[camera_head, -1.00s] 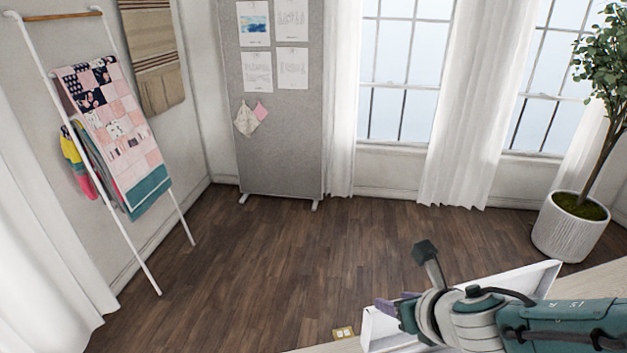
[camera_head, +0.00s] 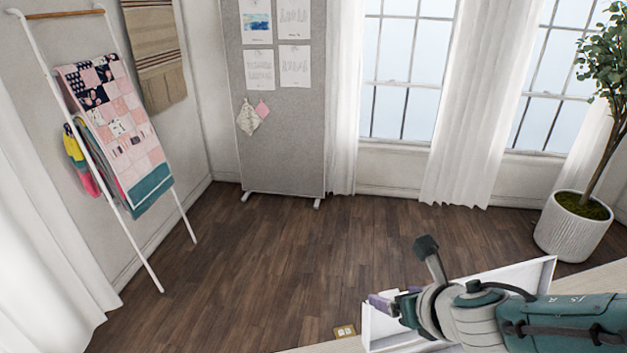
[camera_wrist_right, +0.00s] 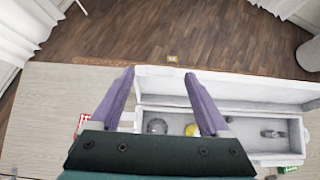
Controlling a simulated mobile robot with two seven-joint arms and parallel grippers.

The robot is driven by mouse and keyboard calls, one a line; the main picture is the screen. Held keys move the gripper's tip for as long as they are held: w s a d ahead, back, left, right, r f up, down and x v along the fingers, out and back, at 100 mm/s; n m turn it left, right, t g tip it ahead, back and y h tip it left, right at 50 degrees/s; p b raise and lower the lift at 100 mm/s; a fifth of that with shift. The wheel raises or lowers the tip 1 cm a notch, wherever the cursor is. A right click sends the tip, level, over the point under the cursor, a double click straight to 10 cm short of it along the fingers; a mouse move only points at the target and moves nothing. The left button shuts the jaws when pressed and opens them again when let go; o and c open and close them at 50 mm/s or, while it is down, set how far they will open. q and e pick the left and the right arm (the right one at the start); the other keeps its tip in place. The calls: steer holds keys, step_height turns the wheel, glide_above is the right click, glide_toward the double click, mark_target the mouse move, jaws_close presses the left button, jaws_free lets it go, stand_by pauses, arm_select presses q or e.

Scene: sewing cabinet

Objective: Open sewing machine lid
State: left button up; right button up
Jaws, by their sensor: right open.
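A long white open-topped box (camera_wrist_right: 225,131) with a raised white panel (camera_wrist_right: 220,86) along its far side shows in the right wrist view. A grey ring, a yellow round item and a small grey part lie inside it. The panel also shows in the head view (camera_head: 543,272), mostly behind my right arm. I cannot tell for certain that it is the sewing machine lid. My right gripper (camera_head: 385,303) is over the box's left part. Its purple fingers are open and apart in the wrist view (camera_wrist_right: 160,74), with nothing visible gripped. My left gripper is out of view.
A light wooden tabletop (camera_wrist_right: 50,115) surrounds the box, with clear room at left. A small yellow plate (camera_head: 344,331) shows beyond its edge. A potted plant (camera_head: 574,228) stands at right, a grey board (camera_head: 285,150) and quilt ladder (camera_head: 148,258) at back and left.

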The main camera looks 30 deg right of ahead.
steer(key=p+v, duration=0.6)
steer(key=v, duration=0.4)
steer(key=shift+c, duration=0.2)
